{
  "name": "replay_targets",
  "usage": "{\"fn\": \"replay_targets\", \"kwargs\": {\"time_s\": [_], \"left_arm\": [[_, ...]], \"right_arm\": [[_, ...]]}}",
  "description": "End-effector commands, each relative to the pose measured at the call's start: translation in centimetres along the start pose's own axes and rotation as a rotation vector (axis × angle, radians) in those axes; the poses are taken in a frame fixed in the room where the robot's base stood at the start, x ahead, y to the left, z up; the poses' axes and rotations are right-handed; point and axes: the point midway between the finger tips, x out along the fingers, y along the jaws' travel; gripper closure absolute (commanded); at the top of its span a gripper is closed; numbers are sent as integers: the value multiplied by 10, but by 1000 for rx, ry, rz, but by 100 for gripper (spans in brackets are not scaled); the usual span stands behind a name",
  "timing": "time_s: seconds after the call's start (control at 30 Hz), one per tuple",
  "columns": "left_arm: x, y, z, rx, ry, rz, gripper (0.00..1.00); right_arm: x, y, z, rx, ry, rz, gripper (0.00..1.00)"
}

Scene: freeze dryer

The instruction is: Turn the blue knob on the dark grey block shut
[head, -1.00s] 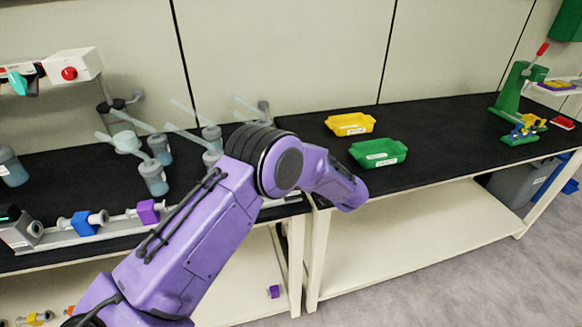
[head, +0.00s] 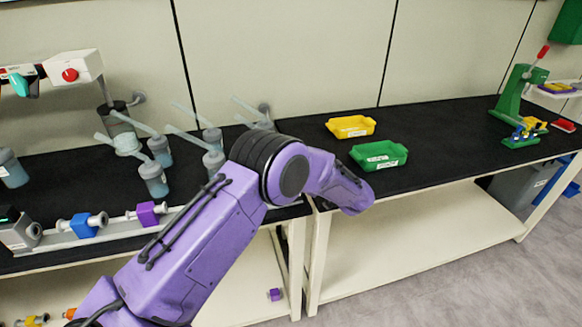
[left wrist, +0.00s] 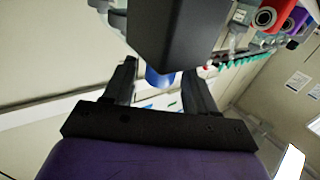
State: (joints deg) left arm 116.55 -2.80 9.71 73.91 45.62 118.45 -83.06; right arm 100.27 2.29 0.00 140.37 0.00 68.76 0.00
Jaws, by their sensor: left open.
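In the left wrist view a dark grey block (left wrist: 178,35) fills the upper middle, close to the camera. The blue knob (left wrist: 159,79) sticks out at its lower edge. My left gripper (left wrist: 160,85) is open, with one finger on each side of the blue knob. I cannot tell whether either finger touches it. The block hides part of the knob, so its turn angle is unclear. I cannot make out the block or this knob in the head view. My right gripper is not seen in either view.
A purple arm of mine crosses the head view's middle. Several flasks stand on the left bench, behind a blue clamp (head: 84,226) and a purple clamp (head: 147,214). A white box with a red button (head: 70,75) is upper left. Yellow (head: 350,126) and green (head: 379,155) trays lie on the right bench.

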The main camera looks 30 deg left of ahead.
Motion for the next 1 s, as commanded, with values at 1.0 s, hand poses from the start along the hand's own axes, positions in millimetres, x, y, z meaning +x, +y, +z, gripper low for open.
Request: {"fn": "replay_targets", "kwargs": {"time_s": [1.0], "left_arm": [[-92, -1, 0, -1, -1, -1, 43]], "right_arm": [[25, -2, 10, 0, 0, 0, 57]]}}
